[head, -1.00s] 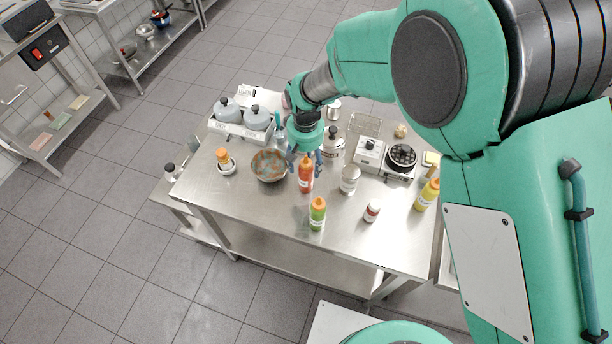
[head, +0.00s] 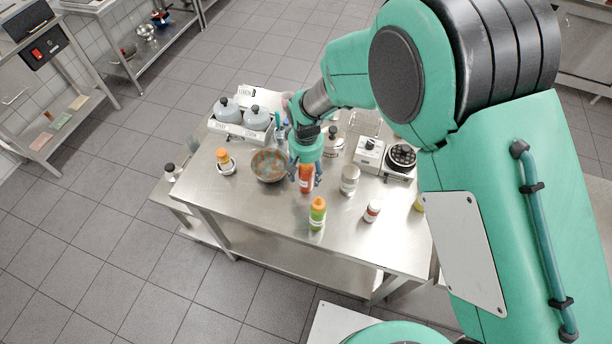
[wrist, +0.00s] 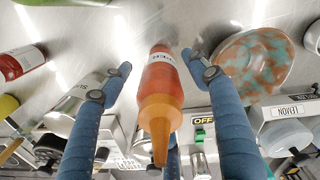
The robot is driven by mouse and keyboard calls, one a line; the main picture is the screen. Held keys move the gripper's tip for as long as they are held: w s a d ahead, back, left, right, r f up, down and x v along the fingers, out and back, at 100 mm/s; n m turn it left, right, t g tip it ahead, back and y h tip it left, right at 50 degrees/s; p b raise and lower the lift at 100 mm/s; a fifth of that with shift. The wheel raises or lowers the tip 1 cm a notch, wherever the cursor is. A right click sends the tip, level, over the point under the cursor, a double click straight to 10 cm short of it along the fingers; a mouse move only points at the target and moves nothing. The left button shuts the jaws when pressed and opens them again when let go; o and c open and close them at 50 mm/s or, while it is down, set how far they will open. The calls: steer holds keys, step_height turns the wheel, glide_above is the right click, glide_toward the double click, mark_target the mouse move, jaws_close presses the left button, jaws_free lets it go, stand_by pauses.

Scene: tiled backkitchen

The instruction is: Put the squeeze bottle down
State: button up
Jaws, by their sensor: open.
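A red squeeze bottle with an orange cap (head: 306,186) stands upright on the steel table (head: 262,215). My gripper (head: 305,176) is over it, hiding its upper part in the head view. In the wrist view the bottle (wrist: 161,78) lies between my blue fingers (wrist: 158,72), which are spread with a gap on each side. A green squeeze bottle with an orange cap (head: 317,213) stands nearer the table's front edge.
A mottled bowl (head: 269,165) is close left of the red bottle. A metal can (head: 349,180) and a small red-labelled jar (head: 372,211) stand to the right. A hot plate (head: 401,158) is behind them. The front left tabletop is clear.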

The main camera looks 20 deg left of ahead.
stand_by(0.4)
jaws_close()
steer(key=shift+r, duration=0.2)
step_height(320, 180, up, 10)
steer(key=shift+f, duration=0.15)
stand_by(0.5)
stand_by(0.5)
